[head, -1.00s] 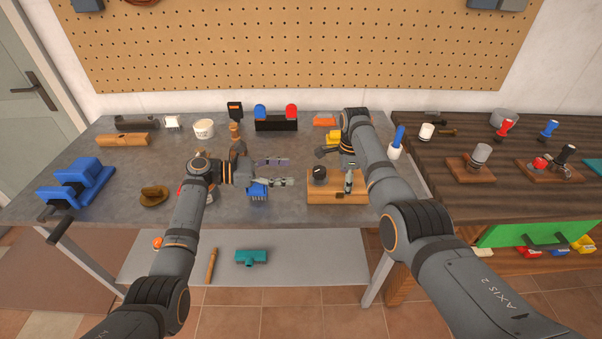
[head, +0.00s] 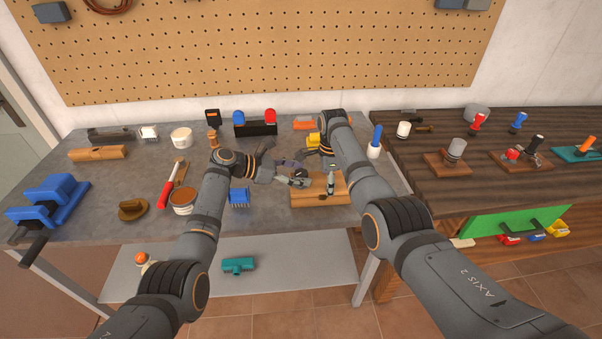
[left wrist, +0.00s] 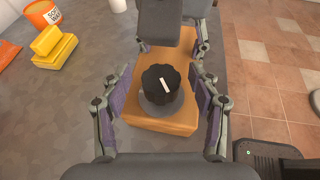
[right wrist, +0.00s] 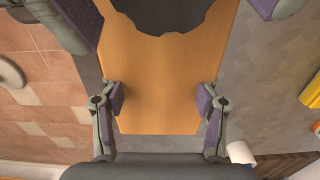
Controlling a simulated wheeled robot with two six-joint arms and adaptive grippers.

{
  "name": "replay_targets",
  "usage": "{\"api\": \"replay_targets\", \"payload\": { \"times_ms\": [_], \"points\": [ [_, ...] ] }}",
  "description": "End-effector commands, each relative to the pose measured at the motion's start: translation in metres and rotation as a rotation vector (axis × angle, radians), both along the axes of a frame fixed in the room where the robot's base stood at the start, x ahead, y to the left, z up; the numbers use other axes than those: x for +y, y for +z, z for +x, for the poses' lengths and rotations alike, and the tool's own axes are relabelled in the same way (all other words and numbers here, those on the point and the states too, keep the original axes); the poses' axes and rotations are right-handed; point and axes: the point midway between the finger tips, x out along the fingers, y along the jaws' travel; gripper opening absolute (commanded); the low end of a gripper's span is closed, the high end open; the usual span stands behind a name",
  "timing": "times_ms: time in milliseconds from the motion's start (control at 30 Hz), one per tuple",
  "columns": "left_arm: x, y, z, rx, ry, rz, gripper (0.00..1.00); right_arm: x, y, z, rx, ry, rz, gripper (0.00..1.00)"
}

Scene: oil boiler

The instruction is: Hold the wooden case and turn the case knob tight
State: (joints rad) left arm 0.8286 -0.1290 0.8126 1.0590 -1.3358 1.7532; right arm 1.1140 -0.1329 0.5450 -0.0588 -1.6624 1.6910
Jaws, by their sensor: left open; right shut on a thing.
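The wooden case (head: 325,200) lies on the grey bench, a tan block with a round black knob (left wrist: 162,85) on top. The knob has a white mark and sits on a grey disc. My left gripper (left wrist: 162,92) is open, one finger on each side of the knob with gaps between. In the head view my left gripper (head: 298,175) reaches the case's left end and mostly hides the knob. My right gripper (right wrist: 161,100) is shut on the sides of the case (right wrist: 160,70) near its other end. The knob's dark edge (right wrist: 165,12) shows at the top there.
A blue brush (head: 239,197), a brown tub (head: 183,198) and a red-handled tool (head: 166,193) lie left of the case. Yellow blocks (left wrist: 55,45) lie near it. A white-and-blue bottle (head: 375,143) stands at right. The bench's front edge is close to the case.

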Motion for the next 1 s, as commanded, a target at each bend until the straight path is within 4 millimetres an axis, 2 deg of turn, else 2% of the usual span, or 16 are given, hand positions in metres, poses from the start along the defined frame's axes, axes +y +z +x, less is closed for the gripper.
{"api": "replay_targets", "payload": {
  "times_ms": [100, 367, 767, 1000],
  "points": [
    [-0.0071, -0.0029, 0.0005, 0.002, -0.001, 0.0, 0.62, 0.0001, 0.0001, 0.0001, -0.001, 0.0, 0.0, 0.15],
    [-0.0077, -0.0034, 0.0009, 0.001, -0.001, 0.001, 0.6, 0.0001, 0.0001, 0.0001, 0.0, 0.0, 0.0, 0.15],
    [-0.0073, -0.0034, 0.0011, 0.0, 0.0, 0.001, 0.06, 0.0002, 0.0001, 0.0, 0.0, 0.0, 0.0, 0.15],
    [-0.0079, -0.0043, 0.004, 0.001, -0.036, 0.007, 0.06, 0.0003, 0.0002, 0.0, 0.0, 0.001, 0.0, 0.15]
  ]
}}
